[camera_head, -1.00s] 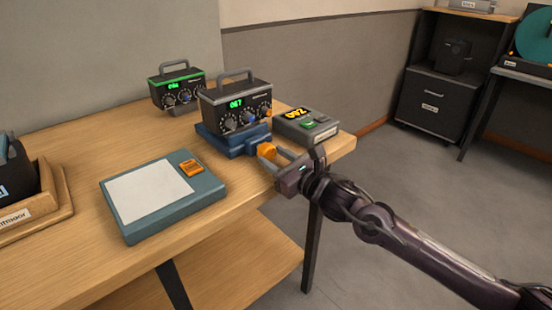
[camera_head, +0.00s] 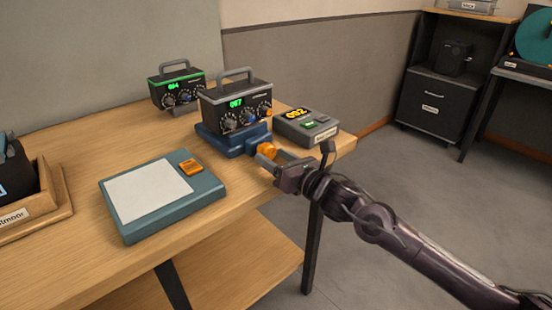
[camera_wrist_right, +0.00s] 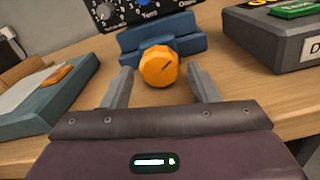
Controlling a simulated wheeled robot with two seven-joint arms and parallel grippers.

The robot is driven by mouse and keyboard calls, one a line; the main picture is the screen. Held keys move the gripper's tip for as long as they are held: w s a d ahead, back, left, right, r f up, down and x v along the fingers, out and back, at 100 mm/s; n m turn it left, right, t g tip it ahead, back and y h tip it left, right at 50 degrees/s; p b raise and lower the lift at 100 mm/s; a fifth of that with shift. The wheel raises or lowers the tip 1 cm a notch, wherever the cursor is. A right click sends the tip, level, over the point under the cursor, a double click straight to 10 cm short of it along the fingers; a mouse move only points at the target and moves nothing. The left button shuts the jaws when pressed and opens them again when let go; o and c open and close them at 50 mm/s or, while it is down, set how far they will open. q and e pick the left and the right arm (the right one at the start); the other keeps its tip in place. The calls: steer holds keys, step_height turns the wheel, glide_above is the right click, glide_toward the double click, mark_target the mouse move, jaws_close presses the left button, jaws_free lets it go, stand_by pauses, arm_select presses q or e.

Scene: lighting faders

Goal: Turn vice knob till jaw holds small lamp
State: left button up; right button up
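The blue vice (camera_head: 224,143) sits near the table's right end, and its blue body also shows in the right wrist view (camera_wrist_right: 188,44). Its orange faceted knob (camera_head: 266,150) faces my right gripper; a dark mark shows on the knob in the wrist view (camera_wrist_right: 158,67). My right gripper (camera_head: 270,157) is open at the knob; in the wrist view its two fingers (camera_wrist_right: 161,84) lie either side of the knob with gaps. A dark box (camera_head: 236,108) with handle, dials and green display stands at the vice; no other lamp shape is clear. The jaw contact is hidden. My left gripper is out of view.
A grey box with yellow display and green button (camera_head: 307,127) stands right of the vice. A teal pad with white top (camera_head: 172,215) lies front left. A second dial box (camera_head: 176,90) stands behind. A wooden tray (camera_head: 62,192) is at far left. Bare table lies between.

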steer(key=shift+o, duration=0.3)
steer(key=shift+s+d, duration=0.25)
steer(key=shift+s, duration=0.05)
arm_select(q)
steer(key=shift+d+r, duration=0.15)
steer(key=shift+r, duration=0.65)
arm_select(e)
steer(key=v, duration=0.7)
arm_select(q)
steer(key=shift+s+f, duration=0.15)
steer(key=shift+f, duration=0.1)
arm_select(e)
steer(key=shift+a+r, duration=0.1)
